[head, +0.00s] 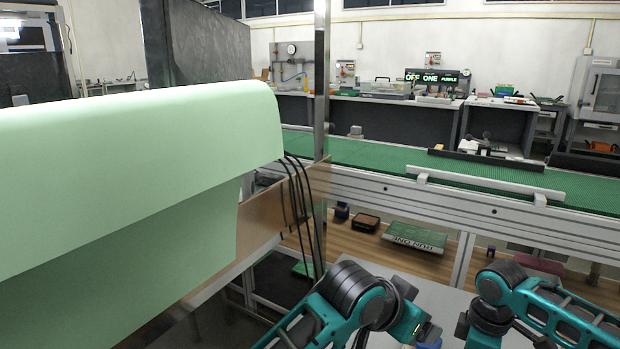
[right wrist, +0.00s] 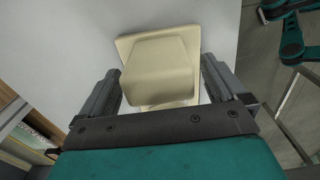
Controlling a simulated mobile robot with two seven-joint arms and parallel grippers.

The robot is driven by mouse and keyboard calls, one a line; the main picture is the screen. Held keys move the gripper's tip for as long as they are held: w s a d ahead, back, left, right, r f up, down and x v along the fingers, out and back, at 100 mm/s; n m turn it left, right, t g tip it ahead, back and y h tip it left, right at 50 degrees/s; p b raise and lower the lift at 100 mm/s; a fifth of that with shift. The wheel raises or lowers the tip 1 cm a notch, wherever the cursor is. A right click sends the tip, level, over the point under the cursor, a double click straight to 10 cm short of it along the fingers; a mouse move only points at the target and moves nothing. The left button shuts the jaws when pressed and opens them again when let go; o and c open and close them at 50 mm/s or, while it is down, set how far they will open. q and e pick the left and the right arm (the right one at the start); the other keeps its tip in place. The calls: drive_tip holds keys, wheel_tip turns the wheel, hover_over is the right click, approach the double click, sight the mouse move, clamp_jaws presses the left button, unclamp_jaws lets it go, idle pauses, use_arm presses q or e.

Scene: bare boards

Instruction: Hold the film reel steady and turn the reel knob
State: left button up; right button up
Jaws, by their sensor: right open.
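A cream block (right wrist: 158,70) with a wider plate of the same colour behind it shows in the right wrist view; it may be the reel knob, but I cannot be sure. My right gripper (right wrist: 161,77) is open, with one finger on each side of the block and visible gaps beside it. In the head view, a large pale green rolled sheet (head: 140,130) fills the left side; I cannot tell whether it belongs to the film reel. My left gripper is not in view, and no reel is clearly visible.
A green conveyor (head: 390,158) with a pale rail runs across the middle of the head view. A metal post (head: 321,90) and dark cables (head: 300,205) stand beside the sheet. Workbenches (head: 400,105) line the back. A wooden shelf (head: 385,245) holds several objects under the conveyor.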

drive_tip(key=shift+r, duration=0.1)
wheel_tip(320, 180, up, 12)
drive_tip(key=shift+f, duration=0.1)
idle(0.4)
